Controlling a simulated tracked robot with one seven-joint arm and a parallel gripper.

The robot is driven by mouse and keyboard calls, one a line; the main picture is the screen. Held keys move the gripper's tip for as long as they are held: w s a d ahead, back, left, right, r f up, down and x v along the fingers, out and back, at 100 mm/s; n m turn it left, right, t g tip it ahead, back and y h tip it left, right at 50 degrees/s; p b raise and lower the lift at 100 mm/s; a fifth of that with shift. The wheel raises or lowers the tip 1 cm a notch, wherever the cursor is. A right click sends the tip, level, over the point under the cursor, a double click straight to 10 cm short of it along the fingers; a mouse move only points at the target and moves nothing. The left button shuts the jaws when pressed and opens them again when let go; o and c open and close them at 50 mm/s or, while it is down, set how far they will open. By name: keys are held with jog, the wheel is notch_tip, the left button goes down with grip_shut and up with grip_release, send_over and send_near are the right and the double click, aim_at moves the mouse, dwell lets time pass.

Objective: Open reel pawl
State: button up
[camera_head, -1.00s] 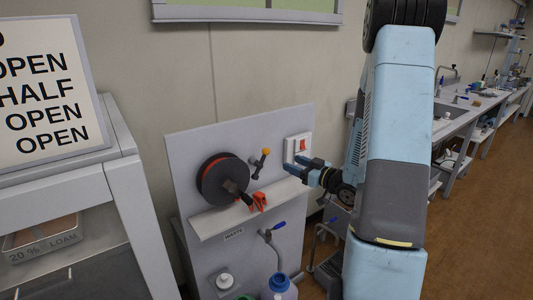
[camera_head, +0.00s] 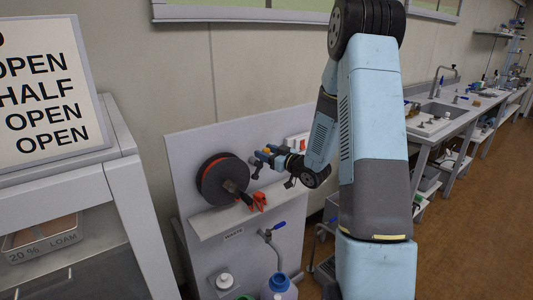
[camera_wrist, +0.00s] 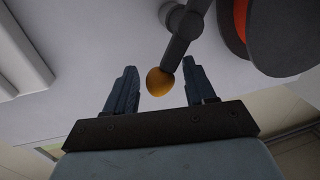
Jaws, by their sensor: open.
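The reel (camera_head: 222,178) is a dark disc with a red-orange ring on the upright grey panel; its edge also shows at the upper right of the wrist view (camera_wrist: 288,40). Beside it is the pawl, a grey lever (camera_wrist: 182,35) with an orange-yellow knob (camera_wrist: 160,82). In the head view the pawl's grey pivot (camera_head: 255,171) shows, with the knob close to my fingers. My gripper (camera_wrist: 163,88) is open, with the knob between its two blue fingers in the wrist view. I cannot tell whether either finger touches it.
A red rocker switch (camera_head: 303,142) is partly hidden behind my arm. Below the reel, a ledge (camera_head: 215,223) holds a red-orange clamp (camera_head: 259,201). A blue-handled tap (camera_head: 278,227) and a blue-capped bottle (camera_head: 279,286) are lower. A sign (camera_head: 38,85) stands at left.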

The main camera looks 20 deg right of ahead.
jog(key=shift+w, duration=0.1)
jog(key=shift+d, duration=0.1)
grip_shut()
dwell(0.5)
